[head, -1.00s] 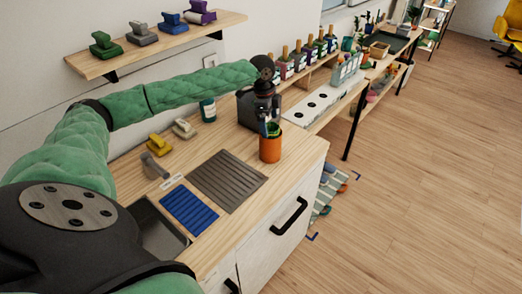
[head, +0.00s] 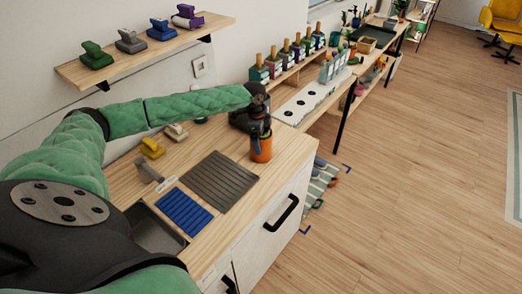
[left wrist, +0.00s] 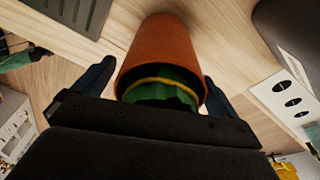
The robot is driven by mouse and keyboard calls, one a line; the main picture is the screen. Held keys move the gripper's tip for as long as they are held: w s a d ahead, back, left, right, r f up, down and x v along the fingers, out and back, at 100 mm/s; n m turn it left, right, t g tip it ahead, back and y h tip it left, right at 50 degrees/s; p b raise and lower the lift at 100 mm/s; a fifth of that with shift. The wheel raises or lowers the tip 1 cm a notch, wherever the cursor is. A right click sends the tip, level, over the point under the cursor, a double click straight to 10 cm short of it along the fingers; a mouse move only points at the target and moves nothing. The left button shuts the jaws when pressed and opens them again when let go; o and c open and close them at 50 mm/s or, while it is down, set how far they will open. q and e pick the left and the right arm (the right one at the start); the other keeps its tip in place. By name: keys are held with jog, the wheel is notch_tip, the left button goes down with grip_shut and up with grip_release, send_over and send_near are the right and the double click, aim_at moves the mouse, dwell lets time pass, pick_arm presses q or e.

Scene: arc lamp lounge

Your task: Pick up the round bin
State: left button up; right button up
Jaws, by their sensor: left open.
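The orange round bin (head: 261,151) stands upright on the wooden counter, near its right end. In the left wrist view the bin (left wrist: 163,50) fills the upper middle, with something green with a yellow band at its mouth. My left gripper (head: 260,137) is over the bin, pointing down. In the left wrist view its two dark fingers stand apart, one on each side of the bin, near its rim. The gripper is open. I cannot tell whether either finger touches the bin. My right gripper is not in view.
A grey ribbed mat (head: 219,181), a blue ribbed mat (head: 184,212) and a sink (head: 152,232) are on the counter left of the bin. A dark appliance (head: 240,117) stands close behind it. A white panel with holes (head: 312,98) lies beyond. Open floor is right.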

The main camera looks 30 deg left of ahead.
pick_arm(q)
jog(key=shift+f, duration=0.1)
jog(key=shift+c, duration=0.5)
jog(key=c, duration=1.5)
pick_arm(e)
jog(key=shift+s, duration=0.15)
pick_arm(q)
jog(key=shift+c, duration=0.2)
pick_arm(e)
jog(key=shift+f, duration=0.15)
pick_arm(q)
jog(key=shift+r+b, duration=0.3)
jog(key=shift+b, duration=0.05)
jog(key=w+d+r+b, duration=0.4)
jog(key=d+r+b, duration=0.3)
jog(key=d+r, duration=0.3)
jog(key=shift+w+d+r, duration=0.25)
jog(key=shift+w+d, duration=0.1)
jog(key=shift+w, duration=0.05)
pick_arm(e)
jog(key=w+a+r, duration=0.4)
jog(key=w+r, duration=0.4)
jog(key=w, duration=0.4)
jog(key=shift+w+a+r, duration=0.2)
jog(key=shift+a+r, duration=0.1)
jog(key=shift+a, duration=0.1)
